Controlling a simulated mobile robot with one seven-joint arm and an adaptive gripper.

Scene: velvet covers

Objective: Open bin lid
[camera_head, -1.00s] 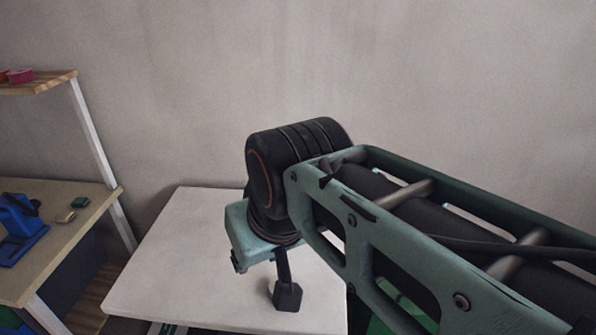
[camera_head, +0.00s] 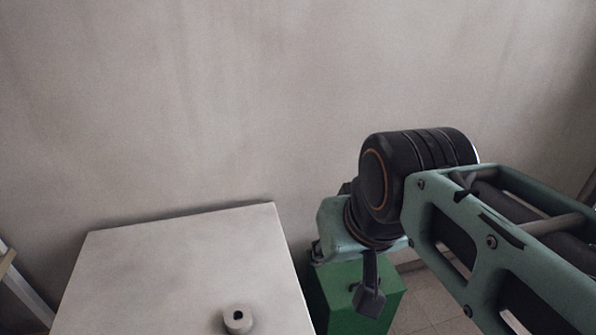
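A green box-shaped bin (camera_head: 336,293) stands on the floor just right of the white table. Its top and front show, and a small dark mark or fitting shows near my gripper. My gripper (camera_head: 369,288) points down in front of the bin in this view, and its dark fingers overlap the bin's front right part. I cannot tell whether it touches the bin or whether the fingers are apart. My arm hides part of the bin's back and right side.
A white table (camera_head: 180,265) fills the lower left. A small pale round object with a dark hole (camera_head: 238,320) sits near its front edge. A plain wall (camera_head: 200,100) stands behind. Tiled floor (camera_head: 428,305) shows right of the bin.

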